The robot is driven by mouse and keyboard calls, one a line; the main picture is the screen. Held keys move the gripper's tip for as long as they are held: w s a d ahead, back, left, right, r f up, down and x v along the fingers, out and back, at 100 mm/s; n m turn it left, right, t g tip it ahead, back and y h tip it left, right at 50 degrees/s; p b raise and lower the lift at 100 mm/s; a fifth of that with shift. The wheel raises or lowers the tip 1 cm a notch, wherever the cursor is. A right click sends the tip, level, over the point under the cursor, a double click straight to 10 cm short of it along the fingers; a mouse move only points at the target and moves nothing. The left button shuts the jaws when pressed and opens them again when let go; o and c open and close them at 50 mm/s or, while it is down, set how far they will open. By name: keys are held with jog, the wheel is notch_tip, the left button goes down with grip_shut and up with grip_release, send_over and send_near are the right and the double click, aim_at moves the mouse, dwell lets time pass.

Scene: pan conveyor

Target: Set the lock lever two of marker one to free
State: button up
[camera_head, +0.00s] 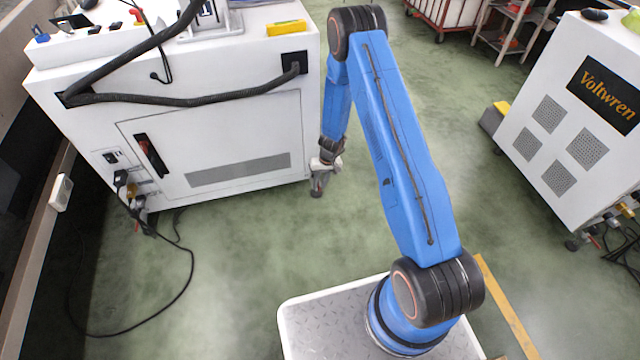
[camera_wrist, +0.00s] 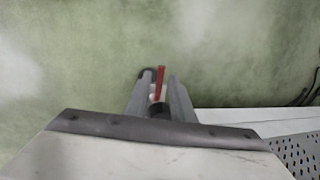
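A narrow red lever (camera_wrist: 160,82) stands out in the wrist view, with a small dark rounded part beside its top, perhaps a caster wheel. The grey fingers of my gripper (camera_wrist: 157,85) lie on either side of the lever. They look apart, with some space around the lever; whether either touches it is unclear. In the head view my gripper (camera_head: 320,178) points down, low beside the lower right corner of the white cabinet (camera_head: 215,125). The lever cannot be made out there.
A second white cabinet labelled Voltwren (camera_head: 585,130) stands at the right. A black cable (camera_head: 190,275) loops over the green floor at the left. A trolley (camera_head: 440,12) and a shelf rack (camera_head: 510,30) stand at the back. The floor between the cabinets is mostly clear.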

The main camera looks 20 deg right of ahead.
grip_shut()
jog(key=shift+d, duration=0.1)
jog(key=shift+w+d+n+g+h, duration=0.1)
jog(key=shift+w+d+n+g, duration=0.3)
jog(key=shift+n, duration=1.05)
jog(key=shift+w+d+n+g+h, duration=0.2)
jog(key=shift+d+n, duration=0.45)
jog(key=shift+n, duration=0.85)
jog(key=shift+w+d+n+g, duration=0.2)
jog(key=shift+w+d+n, duration=0.25)
jog(key=shift+n, duration=1)
jog(key=shift+o, duration=1.6)
grip_release()
